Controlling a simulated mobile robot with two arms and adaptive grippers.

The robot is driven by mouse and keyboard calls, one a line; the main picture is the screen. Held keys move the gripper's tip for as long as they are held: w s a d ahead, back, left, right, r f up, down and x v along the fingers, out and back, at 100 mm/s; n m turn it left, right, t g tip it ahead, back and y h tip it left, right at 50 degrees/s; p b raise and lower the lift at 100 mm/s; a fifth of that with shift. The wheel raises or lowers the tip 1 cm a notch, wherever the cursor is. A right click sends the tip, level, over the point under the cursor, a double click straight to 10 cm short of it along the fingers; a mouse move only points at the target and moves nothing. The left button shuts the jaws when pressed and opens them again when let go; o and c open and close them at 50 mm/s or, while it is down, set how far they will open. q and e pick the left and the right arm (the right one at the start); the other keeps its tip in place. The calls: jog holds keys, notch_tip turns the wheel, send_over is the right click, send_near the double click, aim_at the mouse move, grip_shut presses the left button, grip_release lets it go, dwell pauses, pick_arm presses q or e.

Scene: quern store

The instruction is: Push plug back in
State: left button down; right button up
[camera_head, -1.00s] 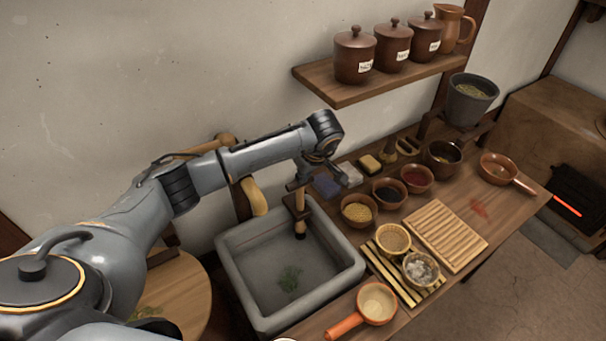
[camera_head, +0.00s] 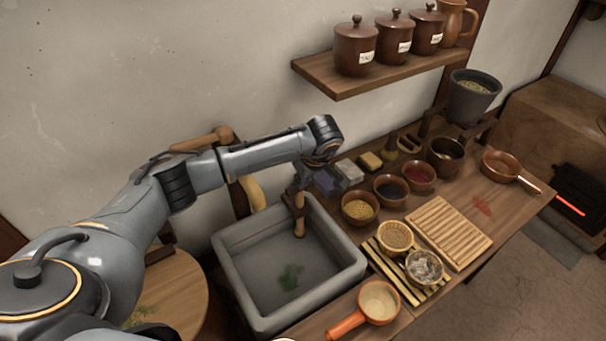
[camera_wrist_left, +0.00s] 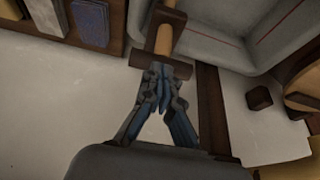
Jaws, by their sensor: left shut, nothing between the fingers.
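A stone sink (camera_head: 236,262) stands below my left arm. At its back wall a pale wooden peg (camera_head: 299,226), which looks like the plug, passes a dark wooden block and points down into the basin. In the left wrist view the peg (camera_wrist_left: 164,40) crosses the dark block (camera_wrist_left: 152,59). My left gripper (camera_head: 299,184) is just above the block in the head view. In the left wrist view its fingertips (camera_wrist_left: 162,80) are together and empty, close against the block; I cannot tell whether they touch. My right gripper is not in view.
Bowls, including one of yellow grains (camera_head: 359,207), and a ribbed board (camera_head: 448,232) crowd the bench to the right. A handled pan (camera_head: 377,302) sits by the sink's front corner. A wall shelf (camera_head: 376,76) holds lidded jars.

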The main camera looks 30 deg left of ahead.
pick_arm(q)
jog(key=b+v, duration=0.1)
jog(key=v, duration=1.2)
jog(key=shift+r+b, duration=0.3)
jog(key=shift+r, duration=0.1)
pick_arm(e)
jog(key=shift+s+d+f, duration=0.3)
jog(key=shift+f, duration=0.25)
pick_arm(q)
jog(key=shift+w+a, duration=0.1)
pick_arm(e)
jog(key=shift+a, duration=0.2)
